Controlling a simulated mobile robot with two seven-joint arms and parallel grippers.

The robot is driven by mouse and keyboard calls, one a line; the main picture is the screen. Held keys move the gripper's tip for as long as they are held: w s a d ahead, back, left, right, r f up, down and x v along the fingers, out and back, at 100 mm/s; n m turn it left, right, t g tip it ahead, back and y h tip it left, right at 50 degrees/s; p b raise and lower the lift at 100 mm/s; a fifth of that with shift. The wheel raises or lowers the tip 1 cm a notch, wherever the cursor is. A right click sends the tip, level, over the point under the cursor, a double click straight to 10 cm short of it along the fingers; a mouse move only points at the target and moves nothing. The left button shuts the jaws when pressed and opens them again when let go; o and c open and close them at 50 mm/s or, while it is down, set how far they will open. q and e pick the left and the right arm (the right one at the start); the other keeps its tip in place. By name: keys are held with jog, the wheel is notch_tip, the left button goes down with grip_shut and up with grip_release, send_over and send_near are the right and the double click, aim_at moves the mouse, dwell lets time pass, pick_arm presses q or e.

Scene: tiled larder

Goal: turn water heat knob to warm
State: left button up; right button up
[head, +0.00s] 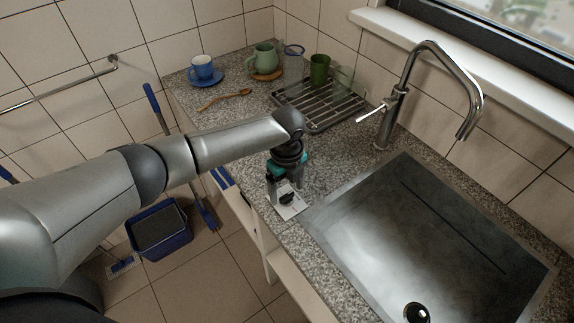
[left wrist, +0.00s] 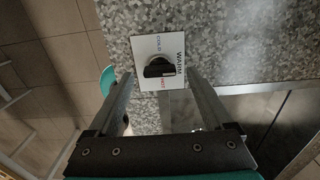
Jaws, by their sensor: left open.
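The water heat knob (head: 286,198) is a small black knob on a white square plate (head: 291,211), set in the granite counter by the sink's near left corner. In the left wrist view the knob (left wrist: 159,67) has a bar-shaped grip lying roughly across the picture. Its plate (left wrist: 147,50) reads COLD at the top, WARM on the right and HOT in red at the bottom. I cannot tell for sure which label the knob points to. My left gripper (head: 287,189) is above the knob, open and empty, with its fingers (left wrist: 160,82) on either side and apart from it. My right gripper is not in view.
The steel sink (head: 325,220) and chrome tap (head: 395,100) are to the right. A dish rack (head: 322,108), green cup (head: 319,70), green jug (head: 264,57), blue cup (head: 202,67) and wooden spoon (head: 225,97) stand or lie behind. A blue bucket (head: 160,233) is on the floor.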

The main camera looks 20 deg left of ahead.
aim_at(287, 195)
pick_arm(q)
notch_tip(287, 195, up, 14)
jog(key=shift+f+p, duration=0.15)
jog(key=shift+p, duration=0.2)
